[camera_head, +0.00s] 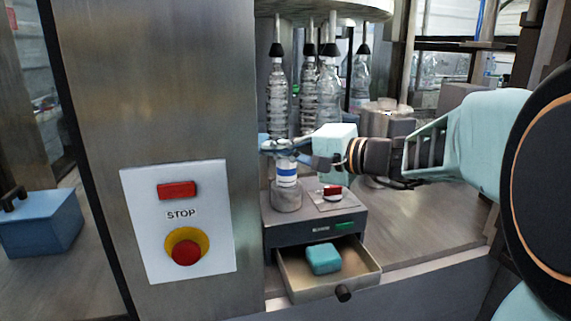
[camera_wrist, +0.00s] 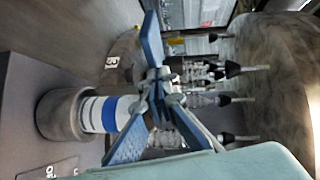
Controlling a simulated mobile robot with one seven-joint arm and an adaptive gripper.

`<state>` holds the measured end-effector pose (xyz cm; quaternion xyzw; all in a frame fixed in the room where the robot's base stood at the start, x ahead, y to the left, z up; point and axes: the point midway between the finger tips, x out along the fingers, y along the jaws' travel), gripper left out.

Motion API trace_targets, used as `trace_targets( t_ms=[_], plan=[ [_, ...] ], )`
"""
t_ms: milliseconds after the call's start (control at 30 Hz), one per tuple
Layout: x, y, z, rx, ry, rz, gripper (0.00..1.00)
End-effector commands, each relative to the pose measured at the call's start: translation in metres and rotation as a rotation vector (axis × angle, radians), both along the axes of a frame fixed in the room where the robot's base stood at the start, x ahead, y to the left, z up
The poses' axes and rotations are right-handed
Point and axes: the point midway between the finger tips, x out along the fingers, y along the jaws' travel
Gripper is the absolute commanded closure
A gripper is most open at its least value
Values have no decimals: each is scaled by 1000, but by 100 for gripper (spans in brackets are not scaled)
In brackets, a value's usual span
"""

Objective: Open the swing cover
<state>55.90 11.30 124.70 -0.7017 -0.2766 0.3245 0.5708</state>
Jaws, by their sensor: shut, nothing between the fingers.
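I cannot tell for certain which part is the swing cover. A grey reel labeller (camera_head: 315,228) stands on the counter with its front drawer (camera_head: 318,287) pulled out. On its top is a small pale plate with a red part (camera_head: 333,191). Next to that, a bottle with a white and blue label (camera_head: 286,172) stands in a round grey holder (camera_head: 286,197). They also show in the wrist view as the label (camera_wrist: 108,113) and the holder (camera_wrist: 62,113). My gripper (camera_head: 270,145) is shut and empty, beside the bottle's upper part. It also shows in the wrist view (camera_wrist: 155,88).
A teal block (camera_head: 323,258) lies in the open drawer. Several clear bottles (camera_head: 328,90) hang behind my gripper. A steel pillar carries a STOP panel (camera_head: 180,220) with a red button on the left. A blue box with a black handle (camera_head: 38,222) stands far left.

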Motion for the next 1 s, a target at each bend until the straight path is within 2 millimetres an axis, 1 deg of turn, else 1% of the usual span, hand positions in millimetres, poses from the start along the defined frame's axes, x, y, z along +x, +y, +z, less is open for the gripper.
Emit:
trace_targets(
  t_ms=[33, 133, 400, 700, 1000],
  plan=[
    [-2, 9, -6, -2, -5, 10, 100],
    [-5, 21, -5, -2, -4, 18, 100],
    [-6, 41, -3, -1, -3, 22, 100],
    [-5, 50, 0, -1, -1, 21, 100],
    [-5, 51, 1, -1, -1, 20, 100]
  ],
)
